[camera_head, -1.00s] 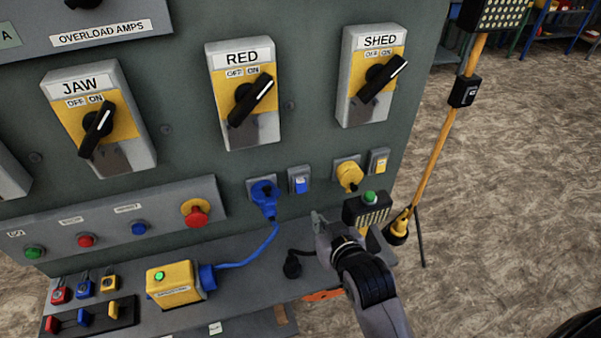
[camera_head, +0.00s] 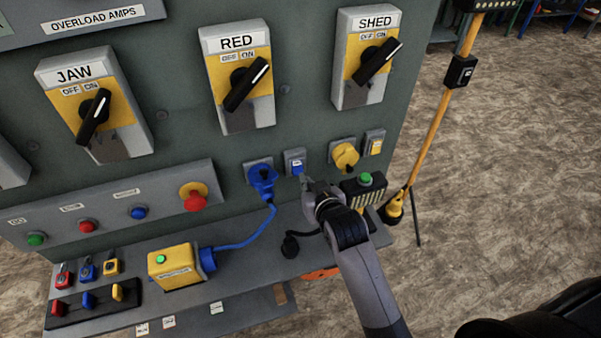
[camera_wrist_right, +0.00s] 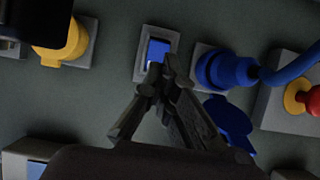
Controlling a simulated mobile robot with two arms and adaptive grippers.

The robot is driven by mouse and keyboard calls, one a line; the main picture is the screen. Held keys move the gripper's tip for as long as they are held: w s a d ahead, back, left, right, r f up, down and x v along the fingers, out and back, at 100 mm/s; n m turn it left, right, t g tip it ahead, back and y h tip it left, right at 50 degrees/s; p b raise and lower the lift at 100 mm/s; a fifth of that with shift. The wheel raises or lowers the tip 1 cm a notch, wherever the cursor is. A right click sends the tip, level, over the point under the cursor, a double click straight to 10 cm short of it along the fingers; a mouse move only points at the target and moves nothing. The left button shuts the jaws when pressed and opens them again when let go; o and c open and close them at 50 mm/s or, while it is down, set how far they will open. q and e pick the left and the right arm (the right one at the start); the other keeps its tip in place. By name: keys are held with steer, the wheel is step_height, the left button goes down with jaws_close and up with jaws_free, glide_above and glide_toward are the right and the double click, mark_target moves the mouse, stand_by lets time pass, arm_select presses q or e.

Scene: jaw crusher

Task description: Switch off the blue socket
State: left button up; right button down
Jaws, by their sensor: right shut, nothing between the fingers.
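The blue socket (camera_head: 262,178) is on the green panel with a blue plug and cable in it; it also shows in the right wrist view (camera_wrist_right: 225,72). Just right of it in the head view is a small grey switch box with a blue rocker (camera_head: 296,163). In the right wrist view this blue rocker (camera_wrist_right: 158,49) sits just beyond my fingertips. My right gripper (camera_head: 304,180) is shut and empty, its tips at or very near the lower edge of the rocker. I cannot tell whether they touch. My left gripper is not in view.
A yellow socket (camera_head: 345,156) and its switch (camera_head: 375,143) are to the right. A box with a green button (camera_head: 365,180) stands close to my right gripper. A yellow box (camera_head: 175,266) and a black plug (camera_head: 290,246) lie on the grey shelf (camera_head: 240,285).

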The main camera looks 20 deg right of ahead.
mark_target(298, 172)
steer(key=p+x, duration=0.1)
steer(key=x, duration=0.5)
steer(key=f+t+b, duration=0.1)
steer(key=t+b, duration=0.1)
steer(key=b, duration=0.3)
steer(key=shift+w+f+t+b, duration=0.15)
steer(key=shift+t+b, duration=0.15)
steer(key=shift+t, duration=0.1)
steer(key=shift+r, duration=0.2)
